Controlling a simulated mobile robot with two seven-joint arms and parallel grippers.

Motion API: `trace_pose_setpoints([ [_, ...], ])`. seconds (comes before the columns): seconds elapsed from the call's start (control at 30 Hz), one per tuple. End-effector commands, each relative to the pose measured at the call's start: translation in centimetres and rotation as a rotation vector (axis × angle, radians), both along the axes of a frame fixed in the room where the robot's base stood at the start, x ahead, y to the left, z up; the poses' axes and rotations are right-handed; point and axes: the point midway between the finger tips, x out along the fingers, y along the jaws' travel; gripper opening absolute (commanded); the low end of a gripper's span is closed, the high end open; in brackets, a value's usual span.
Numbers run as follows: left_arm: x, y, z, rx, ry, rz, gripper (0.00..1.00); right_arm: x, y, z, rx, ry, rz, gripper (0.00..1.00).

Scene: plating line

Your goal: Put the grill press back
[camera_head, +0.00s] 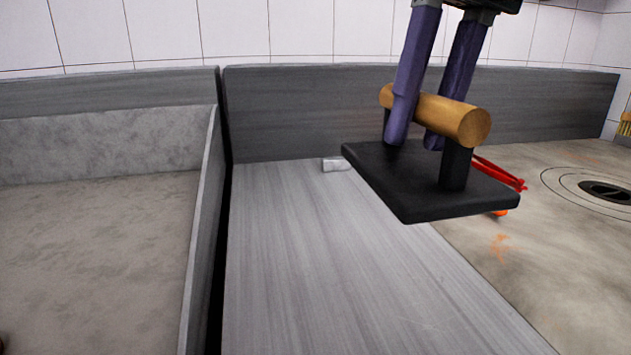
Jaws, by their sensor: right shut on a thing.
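The grill press (425,182) is a black flat plate with two black posts and a round wooden handle (450,113). It is in the upper right of the head view. My right gripper (412,135), with two purple fingers, is shut on the wooden handle, one finger on each side. The press seems to be held above the grey metal counter strip (330,265), its plate slightly tilted in the picture. The plate hides part of the surface behind it. My left gripper is not in view.
A walled grey griddle or basin (90,240) lies at left, past a dark gap. At right is a stained surface with a round burner hole (608,192). A red-handled object (502,172) and a small grey block (337,164) lie behind the press. The front strip is clear.

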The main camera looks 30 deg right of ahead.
Motion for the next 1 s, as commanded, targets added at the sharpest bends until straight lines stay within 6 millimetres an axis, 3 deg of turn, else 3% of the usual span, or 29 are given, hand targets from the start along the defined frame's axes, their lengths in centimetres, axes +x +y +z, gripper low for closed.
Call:
trace_pose_setpoints([
  [0.2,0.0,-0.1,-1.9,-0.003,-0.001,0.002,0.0,-0.1,0.2,-5.3,0.005,0.004,0.003,0.0],
  [0.5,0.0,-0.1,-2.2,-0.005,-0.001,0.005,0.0,-0.1,0.0,-12.1,0.003,0.004,0.0,0.0],
  [1.0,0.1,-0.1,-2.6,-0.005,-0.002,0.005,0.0,0.0,0.1,-17.0,0.003,0.0,0.0,0.0],
])
